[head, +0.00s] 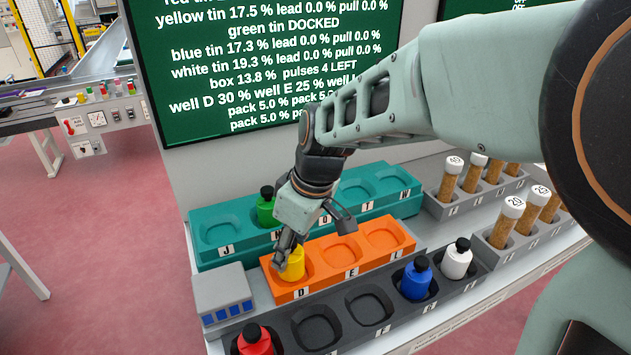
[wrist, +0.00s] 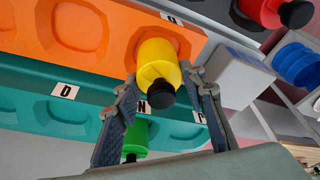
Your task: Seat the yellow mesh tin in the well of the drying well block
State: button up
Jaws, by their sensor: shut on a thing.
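The yellow tin (head: 293,265) has a black cap and is held in my gripper (head: 291,248). It stands at the leftmost well, labelled D, of the orange block (head: 337,280). In the wrist view, the fingers of my gripper (wrist: 162,84) are closed on both sides of the yellow tin (wrist: 158,62). Its base is at the well of the orange block (wrist: 112,35); I cannot tell whether it rests on the well floor. The wells labelled E and L are empty.
Behind, a teal block (head: 212,257) holds a green tin (head: 266,208). In front, a dark block (head: 340,345) holds red (head: 254,342), blue (head: 416,280) and white (head: 457,260) tins. A grey box (head: 222,291) stands left of the orange block. Capped tubes stand at right.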

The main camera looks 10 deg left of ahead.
jog(key=shift+f+b, duration=0.35)
jog(key=shift+f, duration=0.1)
jog(key=o, duration=1.4)
jog(key=shift+r, duration=0.1)
